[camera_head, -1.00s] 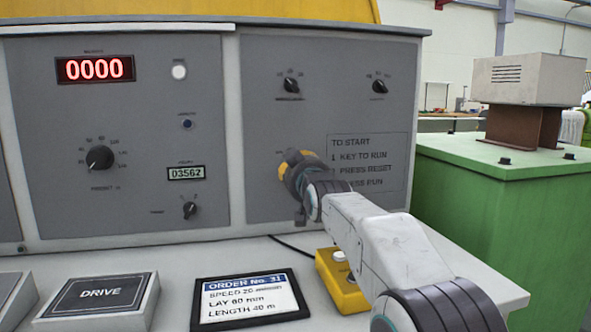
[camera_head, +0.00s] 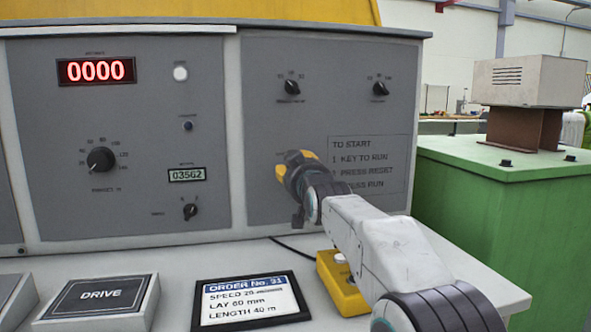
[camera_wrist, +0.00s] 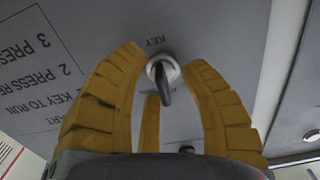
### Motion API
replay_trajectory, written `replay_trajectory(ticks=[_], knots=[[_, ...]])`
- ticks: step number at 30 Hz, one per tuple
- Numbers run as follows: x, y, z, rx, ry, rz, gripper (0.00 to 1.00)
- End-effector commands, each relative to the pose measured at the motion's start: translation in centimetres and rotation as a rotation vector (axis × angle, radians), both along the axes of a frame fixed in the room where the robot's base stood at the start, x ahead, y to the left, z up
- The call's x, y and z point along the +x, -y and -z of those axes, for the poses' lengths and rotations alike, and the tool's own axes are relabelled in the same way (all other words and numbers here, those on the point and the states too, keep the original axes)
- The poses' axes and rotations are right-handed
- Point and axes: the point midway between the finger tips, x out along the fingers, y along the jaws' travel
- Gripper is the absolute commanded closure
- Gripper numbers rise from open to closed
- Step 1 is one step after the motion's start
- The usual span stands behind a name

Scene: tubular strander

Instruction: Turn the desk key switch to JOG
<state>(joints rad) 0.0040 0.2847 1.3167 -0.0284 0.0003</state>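The key switch (camera_wrist: 162,72) shows in the wrist view as a round pale collar with a dark key in it. The key points down the picture, tilted slightly right. The word KEY is printed upside down above it; I cannot read any position marks. My gripper (camera_wrist: 167,57) has its yellow fingers apart on either side of the switch, with gaps between them and the key. In the head view my gripper (camera_head: 292,166) is at the right desk panel (camera_head: 262,125) and hides the switch.
An instruction label (camera_head: 368,165) is right of my gripper. Black knobs (camera_head: 292,88) sit above it. A yellow button box (camera_head: 340,285) stands on the desk below my arm, beside an order display (camera_head: 248,299). A green cabinet (camera_head: 500,200) stands to the right.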

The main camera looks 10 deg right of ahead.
Motion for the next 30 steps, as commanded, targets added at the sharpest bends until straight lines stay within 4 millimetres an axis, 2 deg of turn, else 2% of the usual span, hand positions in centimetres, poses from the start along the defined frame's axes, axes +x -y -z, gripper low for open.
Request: replay_trajectory(ticks=[8,14,20,30], knots=[[-0.1,0.1,-0.1,0.000,0.002,0.001,0.60],[-1.0,0.1,-0.2,0.000,0.003,0.001,0.60],[-3.5,0.0,-0.2,0.000,0.003,0.001,0.60],[-8.7,0.0,-0.1,0.000,0.002,0.000,0.60]])
